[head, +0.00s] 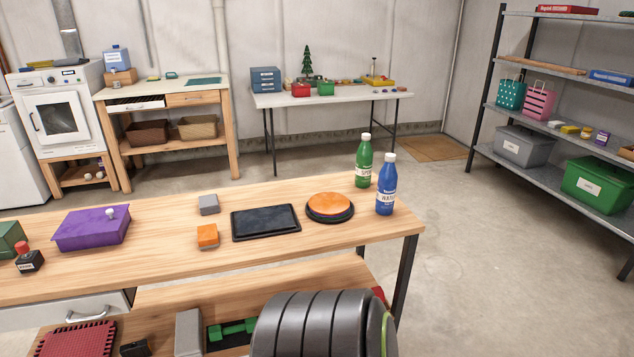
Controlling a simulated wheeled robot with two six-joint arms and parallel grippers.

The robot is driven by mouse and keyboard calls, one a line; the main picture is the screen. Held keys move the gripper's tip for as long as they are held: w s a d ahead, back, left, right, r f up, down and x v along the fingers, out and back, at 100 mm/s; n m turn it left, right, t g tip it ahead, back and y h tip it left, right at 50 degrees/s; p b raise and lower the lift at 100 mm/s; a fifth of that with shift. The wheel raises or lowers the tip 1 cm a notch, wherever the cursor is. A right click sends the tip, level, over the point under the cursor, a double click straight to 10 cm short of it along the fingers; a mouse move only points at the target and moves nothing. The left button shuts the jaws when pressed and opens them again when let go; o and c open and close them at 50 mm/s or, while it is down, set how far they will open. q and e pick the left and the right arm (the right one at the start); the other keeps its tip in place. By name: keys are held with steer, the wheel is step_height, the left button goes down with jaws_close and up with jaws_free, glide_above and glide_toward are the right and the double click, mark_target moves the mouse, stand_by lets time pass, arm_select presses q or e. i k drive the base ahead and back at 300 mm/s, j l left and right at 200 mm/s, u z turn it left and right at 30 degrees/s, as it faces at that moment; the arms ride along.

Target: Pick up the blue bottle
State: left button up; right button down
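The blue bottle (386,186) stands upright near the right end of the wooden workbench (330,240). It has a white cap and a pale label. A green bottle (363,163) with a white cap stands just behind it and to its left. Neither of my grippers shows in the head view.
Left of the bottles are a stack of round discs with an orange top (329,205), a black tray (266,222), a grey block (208,204), an orange block (207,236) and a purple box (92,228). Open floor (480,270) lies right of the bench, before a metal shelf (560,185).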

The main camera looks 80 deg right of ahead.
mark_target(387, 176)
steer(key=z, duration=3.1)
steer(key=i+l, duration=0.2)
steer(key=l, duration=0.15)
steer(key=i+l+u, duration=0.15)
steer(key=i+l, duration=0.3)
steer(key=l, duration=0.3)
steer(key=i+l+u, duration=0.1)
steer(key=l, duration=0.3)
steer(key=i, duration=0.1)
